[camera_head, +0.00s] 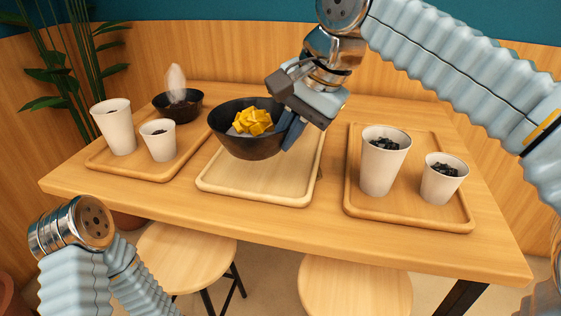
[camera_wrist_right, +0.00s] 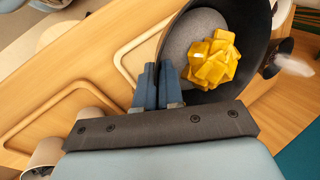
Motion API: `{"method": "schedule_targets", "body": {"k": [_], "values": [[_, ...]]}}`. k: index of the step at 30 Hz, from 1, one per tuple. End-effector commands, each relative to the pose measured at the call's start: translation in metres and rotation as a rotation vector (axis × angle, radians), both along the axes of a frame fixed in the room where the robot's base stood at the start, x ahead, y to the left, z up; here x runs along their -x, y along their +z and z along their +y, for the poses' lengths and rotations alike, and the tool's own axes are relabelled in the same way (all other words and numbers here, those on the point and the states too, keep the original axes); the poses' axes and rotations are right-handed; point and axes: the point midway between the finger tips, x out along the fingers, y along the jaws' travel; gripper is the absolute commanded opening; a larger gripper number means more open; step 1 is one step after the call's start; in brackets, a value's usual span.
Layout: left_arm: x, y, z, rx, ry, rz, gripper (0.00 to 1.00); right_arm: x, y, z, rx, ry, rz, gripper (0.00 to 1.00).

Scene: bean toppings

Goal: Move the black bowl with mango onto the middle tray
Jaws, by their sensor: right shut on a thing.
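The black bowl (camera_head: 247,146) holds yellow mango cubes (camera_head: 252,121) on a grey filling. It is over the back left part of the middle tray (camera_head: 262,183), which is otherwise empty. The bowl seems held above the tray, though I cannot tell the gap. My right gripper (camera_head: 290,131) is shut on the bowl's right side. In the right wrist view, its blue fingers (camera_wrist_right: 158,88) pinch the bowl's rim beside the mango (camera_wrist_right: 212,60). My left arm shows at the lower left of the head view; its gripper is out of frame.
The right tray (camera_head: 412,213) carries two white cups (camera_head: 383,168) with dark contents. Stools (camera_head: 186,256) stand in front of the table.

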Motion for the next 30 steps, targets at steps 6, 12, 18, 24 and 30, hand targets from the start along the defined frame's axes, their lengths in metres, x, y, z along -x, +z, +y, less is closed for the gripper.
{"method": "schedule_targets", "body": {"k": [6,12,18,24,30], "values": [[0.000,-0.006,0.001,-0.002,0.003,-0.001,0.43,-0.044,-0.037,-0.004,0.000,-0.001,0.002,0.00],[-0.001,-0.007,0.002,-0.003,0.004,-0.001,0.43,-0.058,-0.052,-0.005,0.000,-0.002,0.000,0.00],[-0.002,-0.015,0.004,-0.005,0.007,-0.003,0.43,-0.074,-0.082,-0.007,-0.001,-0.003,0.001,0.00],[-0.002,-0.019,0.006,-0.009,0.011,-0.004,0.43,-0.074,-0.101,-0.006,-0.001,-0.002,-0.001,0.00],[-0.002,-0.018,0.006,-0.009,0.011,-0.004,0.43,-0.074,-0.100,-0.006,-0.002,-0.002,-0.001,0.00]]}}
